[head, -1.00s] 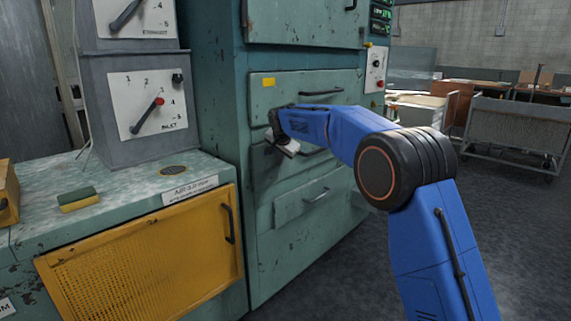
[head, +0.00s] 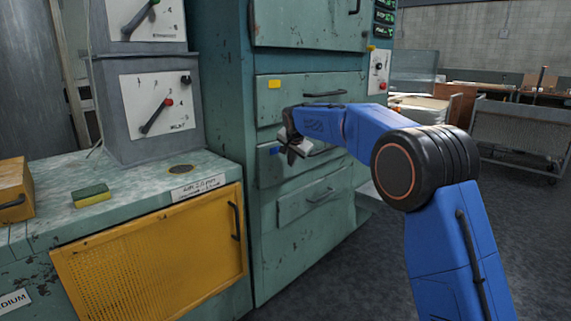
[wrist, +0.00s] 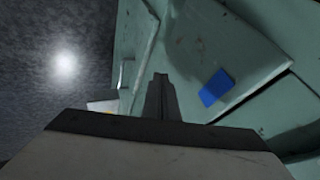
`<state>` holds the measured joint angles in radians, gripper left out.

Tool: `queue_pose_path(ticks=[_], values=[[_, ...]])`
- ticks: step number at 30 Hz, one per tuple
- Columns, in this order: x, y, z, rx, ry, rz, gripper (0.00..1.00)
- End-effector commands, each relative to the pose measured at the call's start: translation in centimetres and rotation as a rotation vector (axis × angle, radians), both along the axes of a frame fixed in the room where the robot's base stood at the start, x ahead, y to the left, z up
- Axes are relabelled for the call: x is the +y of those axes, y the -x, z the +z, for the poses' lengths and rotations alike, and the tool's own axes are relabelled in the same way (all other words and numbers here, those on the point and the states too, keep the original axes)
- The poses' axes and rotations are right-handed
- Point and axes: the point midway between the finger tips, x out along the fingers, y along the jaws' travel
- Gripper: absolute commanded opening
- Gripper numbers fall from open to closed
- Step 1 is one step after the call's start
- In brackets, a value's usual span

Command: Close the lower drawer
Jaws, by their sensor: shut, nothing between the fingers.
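The green cabinet (head: 240,60) has an upper drawer (head: 300,108) with a yellow label and, below it, the lower drawer (head: 270,172) with a blue label (head: 276,150) and a dark handle, partly hidden by my arm. I cannot tell from the head view how far the lower drawer stands out. My gripper (head: 291,153) is in front of the lower drawer's face, just right of the blue label. In the wrist view, my gripper's fingers (wrist: 160,85) are together and empty, beside the blue label (wrist: 216,88) on the green front. I cannot tell whether they touch it.
Below is a smaller panel with a handle (head: 315,195). A counter with a yellow mesh door (head: 150,260) stands left, with a sponge (head: 91,195) and dial boxes (head: 158,110) on top. A wheeled cart (head: 520,135) stands back right. Floor is clear at right.

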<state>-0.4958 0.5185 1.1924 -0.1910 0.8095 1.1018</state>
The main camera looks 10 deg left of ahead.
Motion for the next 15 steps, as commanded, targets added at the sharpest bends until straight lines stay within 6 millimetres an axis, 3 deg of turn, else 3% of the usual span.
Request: queue_pose_path(ticks=[6,15], values=[[-0.6,2.6,3.6,-0.001,0.000,0.001,0.00],[-1.2,4.8,6.4,0.001,0.001,0.001,0.00]])
